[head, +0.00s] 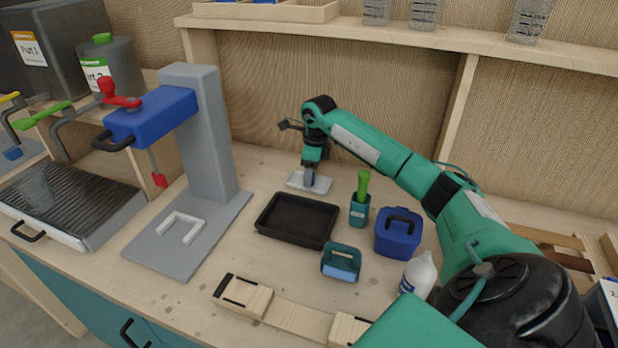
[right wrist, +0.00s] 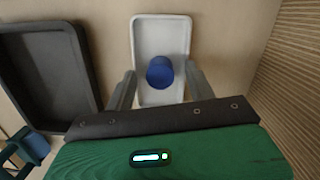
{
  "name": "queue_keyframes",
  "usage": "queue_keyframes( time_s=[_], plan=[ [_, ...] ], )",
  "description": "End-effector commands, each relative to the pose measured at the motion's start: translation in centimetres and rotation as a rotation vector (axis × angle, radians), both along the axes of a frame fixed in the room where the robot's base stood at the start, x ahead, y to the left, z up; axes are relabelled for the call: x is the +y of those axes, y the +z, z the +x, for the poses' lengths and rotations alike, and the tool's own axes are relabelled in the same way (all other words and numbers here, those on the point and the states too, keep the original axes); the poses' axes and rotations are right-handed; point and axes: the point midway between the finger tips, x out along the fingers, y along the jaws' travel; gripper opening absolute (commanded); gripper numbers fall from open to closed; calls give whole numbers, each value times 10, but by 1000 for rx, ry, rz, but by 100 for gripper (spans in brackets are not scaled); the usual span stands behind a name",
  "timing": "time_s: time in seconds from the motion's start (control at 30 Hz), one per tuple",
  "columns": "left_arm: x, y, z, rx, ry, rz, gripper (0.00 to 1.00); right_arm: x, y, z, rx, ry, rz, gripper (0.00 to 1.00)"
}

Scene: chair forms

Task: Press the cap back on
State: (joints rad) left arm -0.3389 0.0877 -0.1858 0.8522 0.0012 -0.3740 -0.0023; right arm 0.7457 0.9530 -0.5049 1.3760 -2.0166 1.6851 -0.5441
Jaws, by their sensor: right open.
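A round blue cap (right wrist: 160,72) rests on a small white tray (right wrist: 145,38) in the right wrist view. In the head view the white tray (head: 296,181) lies at the back, and the blue cap (head: 309,178) shows under the gripper. My right gripper (right wrist: 160,76) is open and points down over the tray, one finger on each side of the cap, with gaps visible. In the head view my right gripper (head: 311,173) partly hides the cap. A white bottle (head: 419,273) stands at the front right, partly hidden by my right arm. My left gripper is out of view.
A black tray (head: 262,232) lies in front of the white tray. A teal cup (head: 359,212), a blue box (head: 397,238) and a teal holder (head: 341,268) stand to the right. A grey press stand (head: 205,130) is at the left. Wooden blocks (head: 243,297) lie in front.

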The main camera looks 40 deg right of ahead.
Motion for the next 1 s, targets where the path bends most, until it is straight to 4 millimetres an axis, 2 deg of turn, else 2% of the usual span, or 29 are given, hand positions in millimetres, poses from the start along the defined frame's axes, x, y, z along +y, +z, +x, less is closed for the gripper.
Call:
queue_keyframes(
  time_s=[0.07, 0.1, 0.3, 0.33, 0.67, 0.77, 1.0],
  plan=[
    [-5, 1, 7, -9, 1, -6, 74, 0, 0, 0, 0, 0, 0, 55],
    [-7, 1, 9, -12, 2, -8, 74, 0, 0, 0, 0, 0, 0, 51],
    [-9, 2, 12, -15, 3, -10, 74, 0, 0, 0, 0, 0, 0, 12],
    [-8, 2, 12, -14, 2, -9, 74, 0, 0, 0, 0, 0, 0, 8],
    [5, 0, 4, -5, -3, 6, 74, 0, 6, 1, -2, 0, -1, 8],
    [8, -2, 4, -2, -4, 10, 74, -1, 19, 1, -2, -1, -1, 8],
    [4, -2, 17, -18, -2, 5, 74, 0, 65, 1, -4, 0, 0, 8]
  ],
)
